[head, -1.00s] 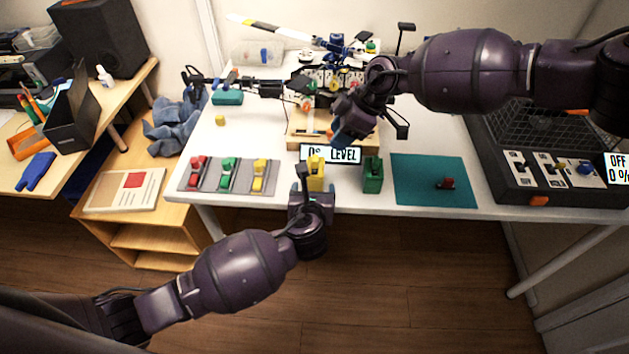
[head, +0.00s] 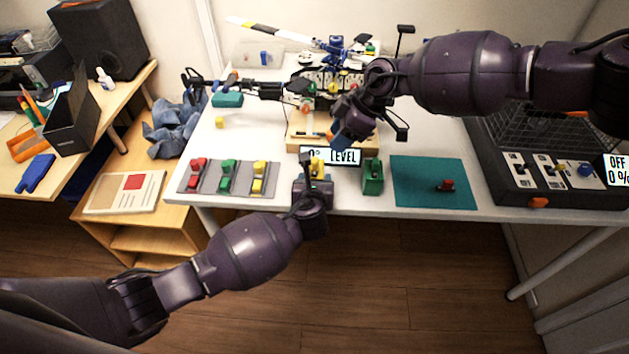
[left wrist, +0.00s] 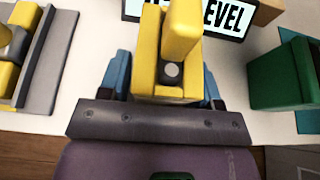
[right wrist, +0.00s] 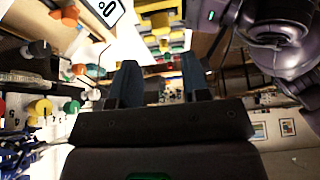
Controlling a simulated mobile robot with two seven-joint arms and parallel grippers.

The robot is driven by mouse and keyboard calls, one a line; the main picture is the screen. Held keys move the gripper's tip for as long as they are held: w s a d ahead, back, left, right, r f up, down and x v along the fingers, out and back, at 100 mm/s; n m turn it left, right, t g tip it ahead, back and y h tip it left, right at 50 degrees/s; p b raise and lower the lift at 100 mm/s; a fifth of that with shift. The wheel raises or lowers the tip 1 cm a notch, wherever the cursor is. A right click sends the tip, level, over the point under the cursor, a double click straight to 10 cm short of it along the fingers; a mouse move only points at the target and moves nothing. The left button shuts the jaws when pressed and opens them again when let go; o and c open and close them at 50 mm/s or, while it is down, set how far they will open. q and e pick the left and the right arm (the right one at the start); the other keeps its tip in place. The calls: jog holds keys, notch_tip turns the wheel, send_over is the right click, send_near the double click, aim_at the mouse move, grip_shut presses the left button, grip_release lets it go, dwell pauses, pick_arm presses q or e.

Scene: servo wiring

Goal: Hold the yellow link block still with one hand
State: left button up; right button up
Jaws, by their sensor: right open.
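The yellow link block (head: 317,164) stands at the table's front edge, mostly hidden behind my left gripper (head: 314,178) in the head view. In the left wrist view the yellow block (left wrist: 180,50) sits between the blue fingertips of my left gripper (left wrist: 167,88), one on each side and very close to it. I cannot tell whether both press on it. My right gripper (head: 345,125) is above the wooden base in the head view. In the right wrist view my right gripper (right wrist: 160,82) has its fingers apart with nothing held between them.
The level display (head: 332,156) stands just behind the block. A green block (head: 372,178) is to its right, then a teal mat (head: 420,175) with a small red part. A grey strip (head: 211,183) with red, green and yellow blocks is to the left. A helicopter-like mechanism (head: 335,75) stands behind.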

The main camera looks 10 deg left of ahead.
pick_arm(q)
jog(key=c, duration=0.6)
pick_arm(e)
jog(key=shift+o, duration=0.3)
jog(key=m+h, duration=0.6)
jog(key=m, duration=1.2)
send_near(315, 157)
jog(key=shift+t, duration=0.3)
jog(key=f, duration=1)
jog(key=shift+s+d+f, duration=0.1)
jog(key=shift+s+f, duration=0.15)
dwell(0.5)
